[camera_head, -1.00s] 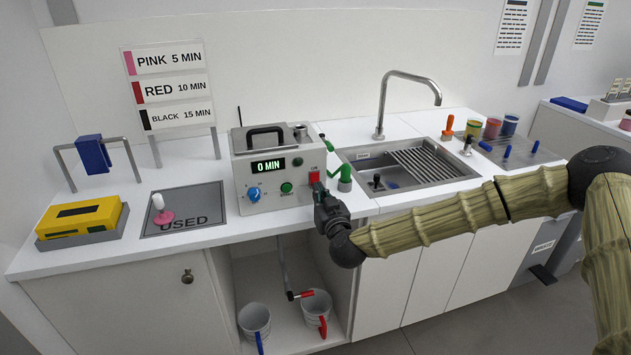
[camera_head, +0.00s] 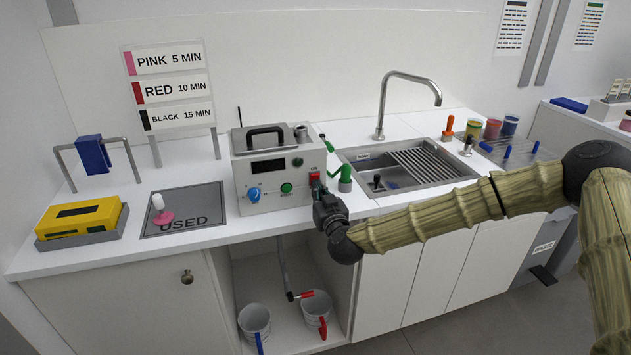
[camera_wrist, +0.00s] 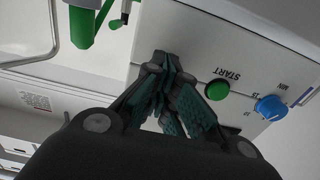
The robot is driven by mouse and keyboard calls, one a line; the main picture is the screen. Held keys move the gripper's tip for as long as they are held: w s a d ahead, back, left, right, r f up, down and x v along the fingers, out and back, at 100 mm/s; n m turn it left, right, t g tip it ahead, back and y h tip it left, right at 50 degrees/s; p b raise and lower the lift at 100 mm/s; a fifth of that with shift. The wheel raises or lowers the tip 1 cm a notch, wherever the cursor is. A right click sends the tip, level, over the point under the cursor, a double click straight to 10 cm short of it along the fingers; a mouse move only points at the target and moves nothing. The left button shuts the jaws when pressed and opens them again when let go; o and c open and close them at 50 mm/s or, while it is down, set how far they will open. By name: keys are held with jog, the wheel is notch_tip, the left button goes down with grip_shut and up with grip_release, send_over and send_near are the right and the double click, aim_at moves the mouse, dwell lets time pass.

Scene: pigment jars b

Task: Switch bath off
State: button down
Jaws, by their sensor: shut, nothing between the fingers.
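The bath (camera_head: 272,168) is a grey box on the counter with a black handle on top. Its display (camera_head: 268,166) is dark. A blue knob (camera_head: 254,194), a green button (camera_head: 287,188) marked START and a red switch (camera_head: 314,177) are on its front. My gripper (camera_head: 318,188) is at the front right of the bath, just below the red switch. In the wrist view my gripper (camera_wrist: 160,75) is shut and empty, its fingertips at the bath's front face. The green START button (camera_wrist: 217,89) and blue knob (camera_wrist: 270,107) show beside it. The red switch is hidden there.
A green-handled valve (camera_head: 344,180) stands right of the bath, close to my gripper. The sink (camera_head: 440,160) is farther right. The mat marked USED (camera_head: 205,205) and a yellow box (camera_head: 80,217) are left. Two buckets (camera_head: 255,320) stand on the shelf below.

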jog(key=v, duration=1.6)
dwell(0.4)
jog(key=s+d+f+g, duration=0.1)
jog(key=s+f+g, duration=0.2)
jog(key=s+f, duration=0.45)
jog(key=s+f+g, duration=0.3)
jog(key=s+f, duration=0.2)
jog(key=f, duration=0.5)
jog(key=s+d+f+g, duration=0.1)
jog(key=s+f+g, duration=0.2)
jog(key=s+f, duration=0.45)
jog(key=s+d+f+m+g+h, duration=0.2)
jog(key=s+d+f+g, duration=0.2)
jog(key=s+d+f, duration=0.2)
jog(key=s+d+f+m+g+h, duration=0.2)
jog(key=s+d+f, duration=0.4)
jog(key=s+d, duration=0.5)
jog(key=s+g+h, duration=0.1)
jog(key=s+g, duration=0.1)
jog(key=s, duration=0.1)
jog(key=shift+h, duration=0.3)
